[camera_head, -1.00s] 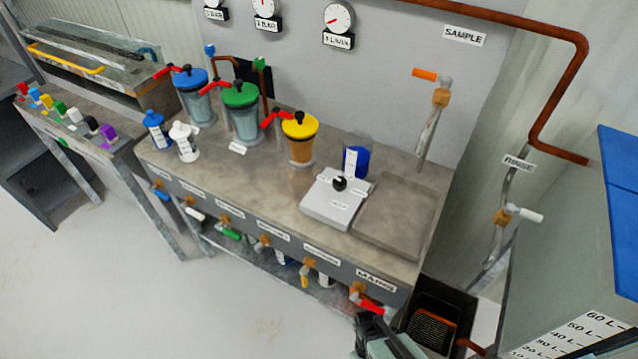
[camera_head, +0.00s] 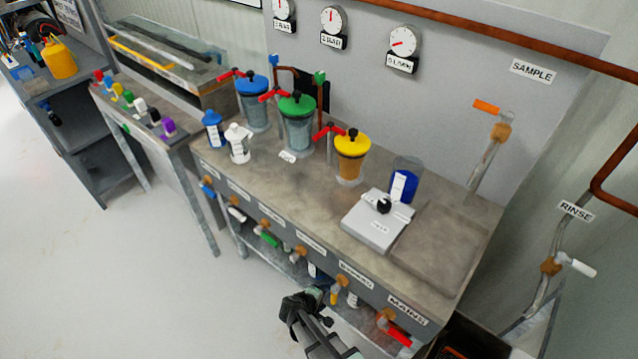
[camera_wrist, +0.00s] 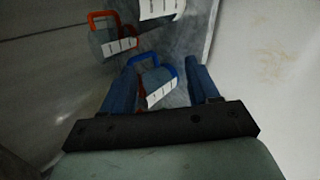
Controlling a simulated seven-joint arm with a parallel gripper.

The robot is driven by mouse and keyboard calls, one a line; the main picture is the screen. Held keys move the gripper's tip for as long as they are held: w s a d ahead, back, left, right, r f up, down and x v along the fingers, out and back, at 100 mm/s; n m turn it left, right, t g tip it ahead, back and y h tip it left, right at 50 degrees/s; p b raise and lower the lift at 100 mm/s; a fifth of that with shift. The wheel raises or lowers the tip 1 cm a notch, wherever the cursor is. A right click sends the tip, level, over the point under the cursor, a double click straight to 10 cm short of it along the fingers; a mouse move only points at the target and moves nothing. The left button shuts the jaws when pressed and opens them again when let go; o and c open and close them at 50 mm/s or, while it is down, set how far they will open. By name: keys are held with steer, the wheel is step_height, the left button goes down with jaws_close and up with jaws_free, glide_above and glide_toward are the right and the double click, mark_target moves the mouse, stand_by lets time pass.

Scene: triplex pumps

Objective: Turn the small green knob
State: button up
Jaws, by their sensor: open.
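Several small green parts show in the head view, and I cannot tell which one is the small green knob. A green handle (camera_head: 268,239) sits on the front panel of the bench, third in a row of coloured valve handles. A small green cap (camera_head: 319,77) tops the pipe behind the green-lidded pump (camera_head: 297,122). A small green piece (camera_head: 128,97) stands in the row on the left table. My gripper (camera_head: 296,308) is low in front of the bench, apart from these. In the wrist view its two fingers (camera_wrist: 162,75) are open, with a blue-handled labelled item beyond them.
A lower shelf holds labelled items, seen in the wrist view as red-handled (camera_wrist: 112,38) and blue-handled (camera_wrist: 155,80). Clear floor lies at left.

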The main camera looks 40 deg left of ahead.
steer(key=s+a+r+y, duration=0.3)
steer(key=a+r, duration=0.3)
steer(key=a, duration=0.6)
steer(key=s+a+r+t+y, duration=0.1)
steer(key=s+a+r+y, duration=0.15)
steer(key=a+r, duration=0.7)
steer(key=s+a+r+y, duration=0.3)
steer(key=a, duration=1.3)
steer(key=w+a+r+m, duration=0.1)
steer(key=a+r+m, duration=0.1)
steer(key=a+r, duration=0.5)
steer(key=w+a+r+m+g+h, duration=0.1)
steer(key=a+r+m, duration=0.15)
steer(key=r, duration=0.85)
steer(key=w+a+r+m, duration=0.1)
steer(key=a+r, duration=0.4)
steer(key=r, duration=0.4)
steer(key=n+g+h, duration=0.4)
steer(key=n+h, duration=0.5)
steer(key=n, duration=0.8)
glide_toward(320, 73)
steer(key=x, duration=0.8)
steer(key=shift+d+f, duration=0.15)
steer(key=shift+f, duration=0.15)
